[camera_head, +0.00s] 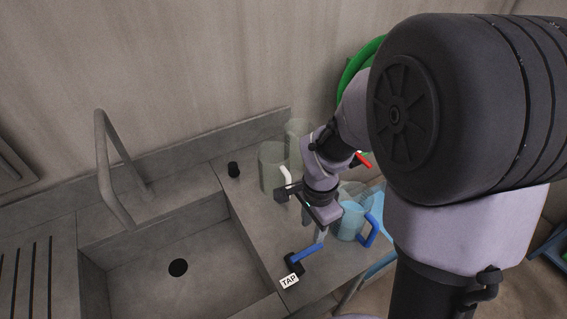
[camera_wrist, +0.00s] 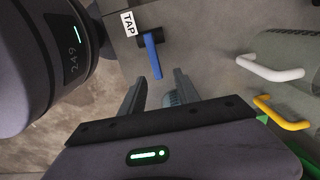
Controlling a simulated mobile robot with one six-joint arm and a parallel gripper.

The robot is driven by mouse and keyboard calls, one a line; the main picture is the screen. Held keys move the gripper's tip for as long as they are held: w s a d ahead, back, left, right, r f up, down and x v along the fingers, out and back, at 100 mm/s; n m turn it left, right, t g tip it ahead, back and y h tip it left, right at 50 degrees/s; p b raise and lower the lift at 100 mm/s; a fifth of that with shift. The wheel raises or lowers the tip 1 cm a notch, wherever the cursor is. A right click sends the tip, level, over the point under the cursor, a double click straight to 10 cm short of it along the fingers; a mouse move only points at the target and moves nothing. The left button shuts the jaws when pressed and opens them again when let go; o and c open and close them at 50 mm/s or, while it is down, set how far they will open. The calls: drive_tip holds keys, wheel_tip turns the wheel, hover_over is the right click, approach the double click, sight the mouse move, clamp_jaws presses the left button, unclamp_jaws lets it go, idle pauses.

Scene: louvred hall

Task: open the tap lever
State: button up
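The tap lever (camera_head: 308,253) is a blue bar on a black base, beside a white TAP label (camera_head: 289,281), on the counter right of the sink. In the wrist view the lever (camera_wrist: 153,56) points down the picture from its black base, its free end near the space between my fingertips. My gripper (camera_wrist: 158,76) is open, one finger to each side of that space, with nothing held. In the head view my gripper (camera_head: 319,234) is just above the lever's free end; I cannot tell whether it touches. My wrist hides part of the counter behind it.
A pale blue jug (camera_head: 350,219) with a blue handle stands close right of my gripper. Greenish clear jugs (camera_head: 272,168) stand behind it. A yellow handle (camera_wrist: 282,117) shows in the wrist view. The sink basin (camera_head: 140,265) and grey spout (camera_head: 103,160) are left.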

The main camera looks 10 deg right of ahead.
sight(313, 248)
drive_tip(key=f+b, duration=0.4)
drive_tip(key=f, duration=0.1)
drive_tip(key=s+f+b, duration=0.1)
drive_tip(key=f+b, duration=0.1)
drive_tip(key=f, duration=0.1)
drive_tip(key=shift+d, duration=0.35)
drive_tip(key=shift+w+f+b, duration=0.1)
drive_tip(key=shift+f+b, duration=1)
drive_tip(key=shift+r, duration=0.1)
clamp_jaws()
